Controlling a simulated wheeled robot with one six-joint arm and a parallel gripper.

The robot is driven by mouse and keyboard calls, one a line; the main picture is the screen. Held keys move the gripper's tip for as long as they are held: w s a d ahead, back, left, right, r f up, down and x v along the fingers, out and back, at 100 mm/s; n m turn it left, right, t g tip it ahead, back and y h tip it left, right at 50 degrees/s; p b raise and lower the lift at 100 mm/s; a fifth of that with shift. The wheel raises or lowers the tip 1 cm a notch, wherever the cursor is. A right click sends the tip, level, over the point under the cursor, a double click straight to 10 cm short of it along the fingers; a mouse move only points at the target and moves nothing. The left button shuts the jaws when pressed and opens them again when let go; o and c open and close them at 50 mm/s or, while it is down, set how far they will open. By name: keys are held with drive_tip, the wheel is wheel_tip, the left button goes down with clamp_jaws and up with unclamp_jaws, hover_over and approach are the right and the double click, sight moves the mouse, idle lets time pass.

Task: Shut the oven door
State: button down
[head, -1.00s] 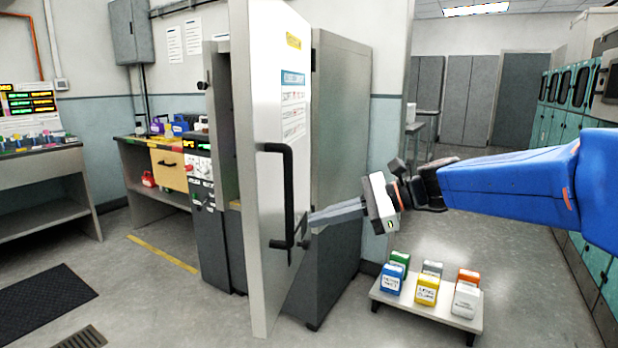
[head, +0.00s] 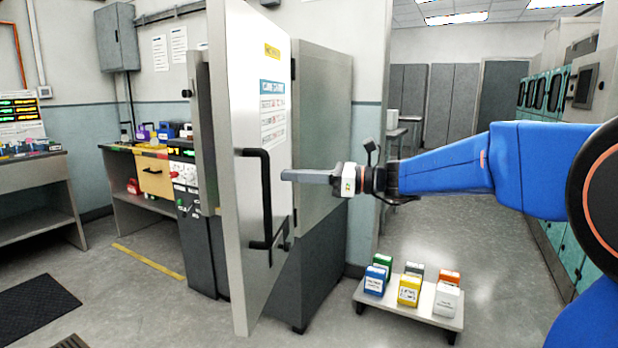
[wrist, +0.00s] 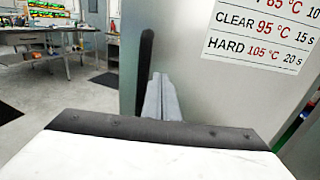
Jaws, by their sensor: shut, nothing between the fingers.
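The oven door (head: 240,110), a tall pale panel with a label sheet, stands open, swung out from the grey oven cabinet (head: 322,130). Its black handle (head: 266,200) is on the outer face; the dark handle also shows in the wrist view (wrist: 145,65). My gripper (head: 285,175) is shut and empty, pointing left at the door's outer face, just right of the handle at about mid-height. In the wrist view my shut fingers (wrist: 160,90) reach toward the door beside the handle. I cannot tell whether the tips touch the door. The oven's inside is mostly hidden behind the door.
A low white platform (head: 430,316) with several coloured boxes stands on the floor below my arm. A workbench (head: 130,180) is behind the door at left, and another bench (head: 40,195) at far left.

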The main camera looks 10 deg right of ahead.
sight(251, 173)
drive_tip(key=shift+x, duration=3.85)
drive_tip(key=shift+a, duration=0.15)
